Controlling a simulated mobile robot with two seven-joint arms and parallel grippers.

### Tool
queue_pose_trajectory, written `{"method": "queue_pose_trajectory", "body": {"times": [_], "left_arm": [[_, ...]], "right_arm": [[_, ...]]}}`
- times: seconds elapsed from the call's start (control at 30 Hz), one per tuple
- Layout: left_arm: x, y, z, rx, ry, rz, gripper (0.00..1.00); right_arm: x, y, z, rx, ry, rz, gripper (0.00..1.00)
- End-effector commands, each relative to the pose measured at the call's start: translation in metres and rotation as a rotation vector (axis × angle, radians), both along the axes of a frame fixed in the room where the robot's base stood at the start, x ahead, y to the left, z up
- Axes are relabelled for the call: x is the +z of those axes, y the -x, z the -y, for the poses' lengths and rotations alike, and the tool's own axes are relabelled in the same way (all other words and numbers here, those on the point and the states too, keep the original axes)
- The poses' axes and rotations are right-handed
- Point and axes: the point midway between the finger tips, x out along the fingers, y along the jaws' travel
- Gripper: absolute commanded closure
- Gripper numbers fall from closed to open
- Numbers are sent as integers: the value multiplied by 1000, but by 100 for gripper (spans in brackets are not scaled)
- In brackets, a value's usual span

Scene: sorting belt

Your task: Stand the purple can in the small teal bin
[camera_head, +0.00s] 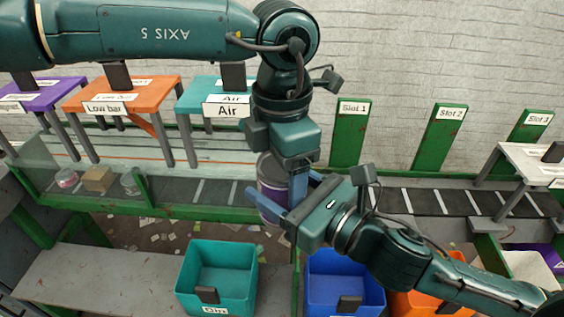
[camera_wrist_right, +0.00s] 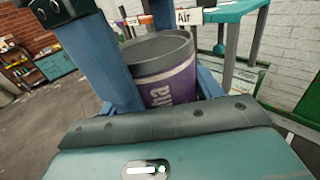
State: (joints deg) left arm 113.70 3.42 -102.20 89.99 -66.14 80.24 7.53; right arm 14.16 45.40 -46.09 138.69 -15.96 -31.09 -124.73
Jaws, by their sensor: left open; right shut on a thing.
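The purple can (camera_head: 271,190), grey-topped with a white band, is upright above the belt's front edge, partly hidden by my arms. My right gripper (camera_head: 280,207) is shut on it from the right; the right wrist view shows the can (camera_wrist_right: 168,78) between blue fingers. My left gripper (camera_head: 292,185) points down, open, close beside the can; I cannot tell whether it touches it. The small teal bin (camera_head: 243,291) stands in front of the belt, below and left of the can, and looks empty inside.
A blue bin (camera_head: 372,293) and an orange bin (camera_head: 428,303) stand right of the teal one. A green belt rail (camera_head: 190,208) runs behind them. Small items, including a brown box (camera_head: 97,179), sit at the belt's left. Labelled gantries, including teal Air (camera_head: 195,97), stand behind.

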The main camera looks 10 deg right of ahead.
Motion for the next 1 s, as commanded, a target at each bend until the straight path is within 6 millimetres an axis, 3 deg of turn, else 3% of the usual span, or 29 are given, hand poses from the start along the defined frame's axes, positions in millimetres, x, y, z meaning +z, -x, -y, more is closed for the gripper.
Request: {"method": "queue_pose_trajectory", "body": {"times": [0.07,0.4,0.43,0.7,1.0], "left_arm": [[0,0,0,0,0,0,29],[0,1,0,-1,1,-2,56],[0,1,0,-1,1,-2,57],[0,0,0,-1,0,-1,58],[0,0,0,0,0,-1,58]], "right_arm": [[0,0,0,0,0,0,58],[0,0,0,0,0,0,58],[0,0,0,0,0,0,35],[0,0,0,0,0,0,13],[-4,0,0,-1,-4,-15,10]]}}
